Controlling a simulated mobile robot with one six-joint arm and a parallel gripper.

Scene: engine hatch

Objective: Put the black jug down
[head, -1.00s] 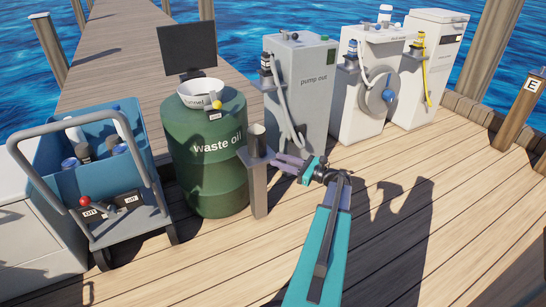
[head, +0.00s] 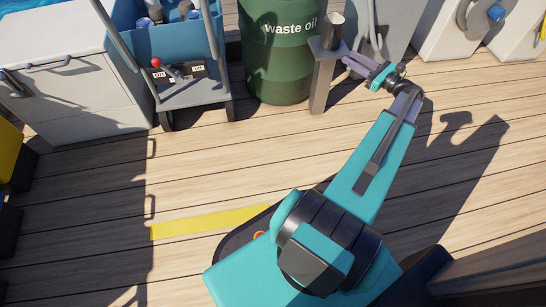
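A dark grey, cup-like vessel (head: 332,30) stands upright on the small top plate of a grey post (head: 321,82); I cannot tell whether it is the black jug. No other jug shows clearly. My gripper (head: 348,64), with pale purple fingers, is just right of the post and slightly below its top plate. The two fingers look spread, with nothing seen between them. They appear apart from the vessel, though the depth between fingers and post is hard to judge.
A green waste oil drum (head: 280,60) stands behind the post. A blue cart (head: 185,95) and white cabinet (head: 85,95) are at left. White machines (head: 440,30) stand at upper right. Yellow tape (head: 205,225) marks the deck; the planks left of my arm are clear.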

